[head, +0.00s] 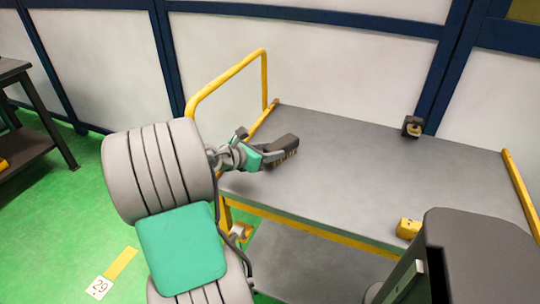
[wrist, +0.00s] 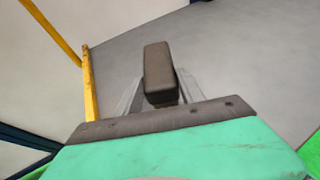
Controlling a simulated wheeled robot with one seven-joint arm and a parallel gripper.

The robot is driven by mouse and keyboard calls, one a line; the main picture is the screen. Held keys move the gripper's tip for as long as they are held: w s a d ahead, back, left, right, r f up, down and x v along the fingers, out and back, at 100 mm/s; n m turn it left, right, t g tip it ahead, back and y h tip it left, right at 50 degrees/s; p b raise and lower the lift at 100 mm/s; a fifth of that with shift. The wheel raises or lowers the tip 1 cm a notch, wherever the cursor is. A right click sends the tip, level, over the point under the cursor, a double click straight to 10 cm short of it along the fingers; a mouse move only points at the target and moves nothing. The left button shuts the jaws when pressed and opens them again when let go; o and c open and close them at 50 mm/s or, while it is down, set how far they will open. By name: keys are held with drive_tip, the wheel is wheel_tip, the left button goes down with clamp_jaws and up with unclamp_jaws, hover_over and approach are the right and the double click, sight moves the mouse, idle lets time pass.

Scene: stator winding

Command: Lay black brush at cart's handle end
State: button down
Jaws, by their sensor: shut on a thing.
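The black brush (head: 284,147) is a dark block with lighter bristles on its underside. My gripper (head: 268,156) is shut on it and holds it over the left part of the cart's grey top (head: 370,172). The brush (wrist: 159,70) also shows in the wrist view between the fingers of my gripper (wrist: 160,92). The yellow handle (head: 226,79) rises at the cart's left end, just behind and left of my gripper. The handle end's yellow edge (wrist: 89,85) is at left in the wrist view. I cannot tell exactly how high the brush is above the top.
A small dark object with a tan part (head: 412,126) stands at the cart's back edge. A yellow block (head: 408,228) sits at the front edge. The middle of the top is clear. A dark table (head: 28,100) stands at far left, and a panel wall runs behind the cart.

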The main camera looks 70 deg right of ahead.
drive_tip(key=shift+f, duration=0.1)
drive_tip(key=shift+f, duration=0.1)
drive_tip(key=c, duration=0.7)
unclamp_jaws()
